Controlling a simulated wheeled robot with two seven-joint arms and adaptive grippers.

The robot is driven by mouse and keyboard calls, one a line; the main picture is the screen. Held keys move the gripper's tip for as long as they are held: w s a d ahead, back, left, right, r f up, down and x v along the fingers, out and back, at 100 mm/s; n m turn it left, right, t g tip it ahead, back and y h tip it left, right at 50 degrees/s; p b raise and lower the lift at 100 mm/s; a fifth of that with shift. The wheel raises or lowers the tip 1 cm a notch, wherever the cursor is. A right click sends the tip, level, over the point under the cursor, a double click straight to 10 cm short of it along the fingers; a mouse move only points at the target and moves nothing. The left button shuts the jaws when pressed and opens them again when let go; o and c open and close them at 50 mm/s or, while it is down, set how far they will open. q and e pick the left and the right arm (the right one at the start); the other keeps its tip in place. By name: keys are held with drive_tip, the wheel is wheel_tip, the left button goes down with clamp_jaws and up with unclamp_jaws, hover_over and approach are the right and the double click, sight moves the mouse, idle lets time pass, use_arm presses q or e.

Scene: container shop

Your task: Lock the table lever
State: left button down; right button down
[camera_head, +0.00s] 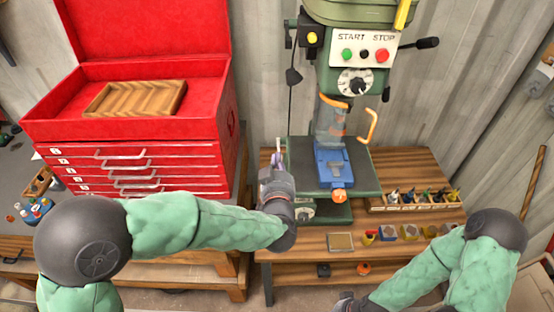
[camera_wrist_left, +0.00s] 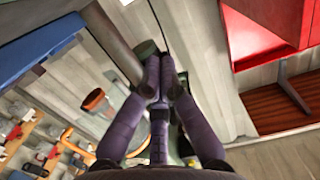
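A drill press with a dark green table (camera_head: 303,163) stands on the wooden workbench. My left gripper (camera_head: 272,165) is at the left edge of this table, beside the column side, pointing up and away. In the left wrist view its two purple-grey fingers (camera_wrist_left: 161,72) come together at the tips. I see nothing clearly held between them. A dark green, black-ended part (camera_wrist_left: 147,50) lies just beyond the fingertips; contact cannot be told. I cannot make out the table lever clearly; the gripper may hide it. My right gripper (camera_head: 347,303) shows only partly at the bottom edge.
A blue vise (camera_head: 331,168) sits on the drill table. A red tool chest (camera_head: 150,150) stands close on the left, its lid open. A bit rack (camera_head: 415,203) and several small blocks lie on the workbench (camera_head: 300,242) at right. A corrugated wall is behind.

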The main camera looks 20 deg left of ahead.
use_arm(q)
drive_tip(key=x, duration=0.8)
drive_tip(key=shift+s+f+b, duration=0.1)
drive_tip(key=shift+b, duration=0.2)
drive_tip(key=shift+w+a+f, duration=0.15)
drive_tip(key=shift+w+f, duration=0.1)
drive_tip(key=shift+w, duration=0.2)
drive_tip(key=shift+s+f, duration=0.25)
drive_tip(key=shift+f, duration=0.25)
drive_tip(key=shift+s+f, duration=0.25)
drive_tip(key=shift+f, duration=0.25)
drive_tip(key=shift+s+d+f+b, duration=0.25)
drive_tip(key=shift+s+f+b, duration=0.05)
drive_tip(key=shift+f, duration=0.25)
